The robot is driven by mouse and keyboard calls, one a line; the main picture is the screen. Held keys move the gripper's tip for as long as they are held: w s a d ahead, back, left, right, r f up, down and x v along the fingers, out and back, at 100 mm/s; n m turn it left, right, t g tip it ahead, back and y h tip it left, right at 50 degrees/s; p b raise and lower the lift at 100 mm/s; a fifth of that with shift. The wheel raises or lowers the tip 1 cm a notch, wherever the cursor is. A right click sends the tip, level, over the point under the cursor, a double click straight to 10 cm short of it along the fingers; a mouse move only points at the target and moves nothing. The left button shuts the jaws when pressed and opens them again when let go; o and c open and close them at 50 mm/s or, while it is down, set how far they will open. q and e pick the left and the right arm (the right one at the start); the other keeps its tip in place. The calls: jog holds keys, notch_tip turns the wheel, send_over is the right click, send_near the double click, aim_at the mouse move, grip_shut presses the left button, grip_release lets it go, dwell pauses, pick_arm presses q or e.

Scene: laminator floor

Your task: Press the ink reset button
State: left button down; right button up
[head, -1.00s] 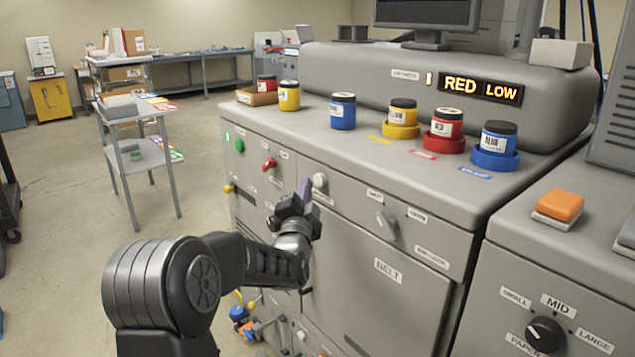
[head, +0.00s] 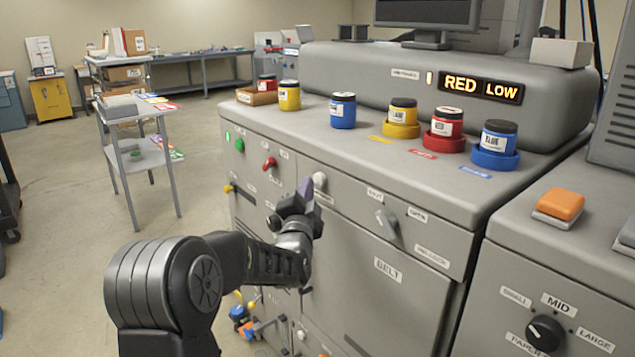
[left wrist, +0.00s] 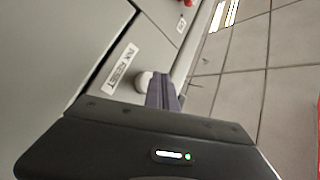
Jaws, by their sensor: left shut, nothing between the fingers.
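The ink reset button is a round white knob (head: 319,181) on the grey machine's front panel. In the left wrist view the white button (left wrist: 143,81) sits beside the label "INK RESET" (left wrist: 122,69). My left gripper (head: 304,188) is shut and empty, with its fingertips close beside the button. In the left wrist view the shut fingers (left wrist: 163,88) partly overlap the button's edge; I cannot tell whether they touch it. The display (head: 480,88) reads "RED LOW". My right gripper is not in view.
A green button (head: 239,145) and a red knob (head: 269,163) are on the panel to the left. A grey knob (head: 386,219) is to the right. Yellow (head: 402,117), red (head: 445,128) and blue (head: 496,144) ink jars stand on the machine top. Open floor lies left.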

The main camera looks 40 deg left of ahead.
pick_arm(q)
jog(key=shift+w, duration=0.25)
jog(key=shift+w+d, duration=0.2)
jog(key=shift+w, duration=0.3)
dwell(0.8)
jog(key=shift+s+a+b, duration=0.2)
jog(key=shift+s+b, duration=0.35)
jog(key=shift+s, duration=0.35)
jog(key=shift+s+a, duration=0.1)
jog(key=shift+s, duration=0.05)
jog(key=s, duration=0.2)
jog(key=s+a+b, duration=0.1)
jog(key=s, duration=0.1)
jog(key=shift+s+a+b, duration=0.15)
jog(key=shift+s+b, duration=0.15)
dwell(0.9)
